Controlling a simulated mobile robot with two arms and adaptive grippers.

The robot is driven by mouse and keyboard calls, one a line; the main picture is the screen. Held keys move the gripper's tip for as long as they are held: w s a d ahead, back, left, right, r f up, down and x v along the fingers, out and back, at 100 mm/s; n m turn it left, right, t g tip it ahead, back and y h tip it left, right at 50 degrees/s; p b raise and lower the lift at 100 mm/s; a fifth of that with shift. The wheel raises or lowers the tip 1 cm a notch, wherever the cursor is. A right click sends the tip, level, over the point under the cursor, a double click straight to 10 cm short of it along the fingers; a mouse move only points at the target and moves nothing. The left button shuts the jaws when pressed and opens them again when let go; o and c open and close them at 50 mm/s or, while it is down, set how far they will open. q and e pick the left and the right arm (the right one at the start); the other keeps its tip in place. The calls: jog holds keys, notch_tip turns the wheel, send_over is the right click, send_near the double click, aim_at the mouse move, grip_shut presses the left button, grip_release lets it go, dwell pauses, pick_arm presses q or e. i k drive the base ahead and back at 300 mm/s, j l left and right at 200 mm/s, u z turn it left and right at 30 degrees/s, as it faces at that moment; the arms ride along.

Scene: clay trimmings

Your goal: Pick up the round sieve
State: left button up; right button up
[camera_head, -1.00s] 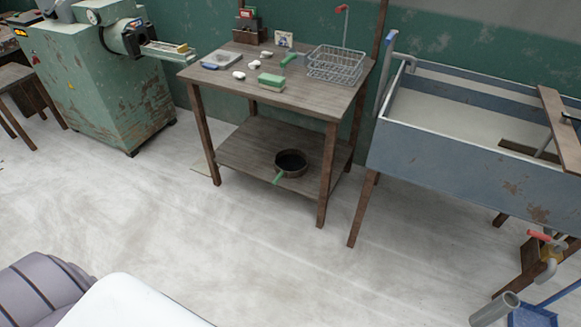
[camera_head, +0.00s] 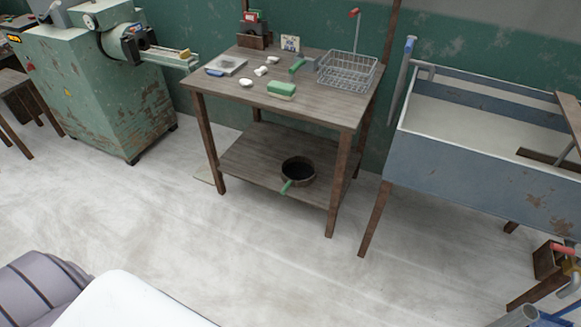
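The round sieve (camera_head: 298,172) has a dark mesh, a brown rim and a short green handle. It lies on the lower shelf (camera_head: 250,160) of the wooden table, towards the shelf's front right, with its handle pointing to the front left. It is in plain view under the tabletop, between the front legs. Neither of my grippers is in view.
The wooden tabletop (camera_head: 205,85) carries a wire basket (camera_head: 347,70), a green and cream block (camera_head: 281,90) and small white pieces. A green machine (camera_head: 95,95) stands left and a blue-grey sink (camera_head: 480,170) right. The floor (camera_head: 240,255) before the table is clear.

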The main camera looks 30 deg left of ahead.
aim_at(297, 171)
jog(key=i+j, duration=0.15)
jog(key=j, duration=0.3)
jog(key=i+j, duration=0.15)
jog(key=j, duration=0.25)
jog(key=i+j, duration=0.1)
jog(key=j, duration=0.35)
jog(key=i+j, duration=0.15)
jog(key=j, duration=0.3)
jog(key=i+j, duration=0.15)
jog(key=j, duration=0.25)
jog(key=i+j, duration=0.15)
jog(key=j, duration=0.3)
jog(key=i+j+z, duration=0.1)
jog(key=j, duration=0.35)
jog(key=i+j, duration=0.15)
jog(key=j, duration=0.25)
